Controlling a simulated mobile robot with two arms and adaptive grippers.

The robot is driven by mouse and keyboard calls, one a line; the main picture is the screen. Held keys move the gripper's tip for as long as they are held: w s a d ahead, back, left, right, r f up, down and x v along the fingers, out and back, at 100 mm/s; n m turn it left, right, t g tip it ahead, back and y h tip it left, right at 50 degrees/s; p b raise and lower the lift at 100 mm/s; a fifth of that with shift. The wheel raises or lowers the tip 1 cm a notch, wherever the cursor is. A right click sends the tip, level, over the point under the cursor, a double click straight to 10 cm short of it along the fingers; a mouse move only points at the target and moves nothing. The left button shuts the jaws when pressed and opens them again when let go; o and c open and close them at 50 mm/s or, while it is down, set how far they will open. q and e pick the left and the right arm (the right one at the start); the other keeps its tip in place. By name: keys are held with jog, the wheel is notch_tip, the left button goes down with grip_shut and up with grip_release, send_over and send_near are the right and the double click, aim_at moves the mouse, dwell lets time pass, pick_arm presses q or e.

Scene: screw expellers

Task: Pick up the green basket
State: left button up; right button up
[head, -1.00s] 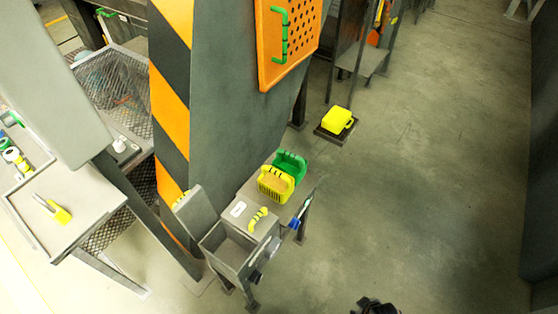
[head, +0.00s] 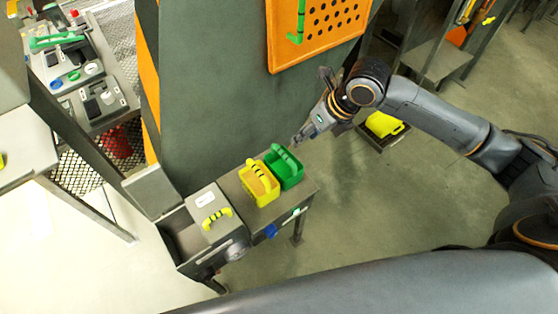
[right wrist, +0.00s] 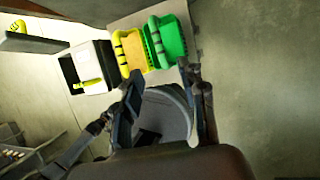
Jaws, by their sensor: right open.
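The green basket (head: 290,172) stands upright on the small grey table (head: 308,190), at its far end, with a green handle arched over it. It also shows in the right wrist view (right wrist: 172,45), ahead of the fingers. My right gripper (head: 298,138) is open and empty, a little above and behind the green basket in the head view, apart from it. Its fingers also show in the right wrist view (right wrist: 170,85). My left gripper is not in view.
A yellow basket (head: 257,187) stands right beside the green one, on its left. A grey box (head: 205,201) with a yellow handle is further left. The striped column and an orange perforated panel (head: 330,25) rise behind. A yellow case (head: 383,125) sits low behind my right arm.

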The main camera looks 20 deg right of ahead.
aim_at(285, 154)
jog(key=x, duration=0.8)
jog(key=shift+a, duration=0.2)
jog(key=x, duration=0.5)
jog(key=shift+w+f, duration=0.1)
jog(key=shift+f, duration=0.15)
grip_shut()
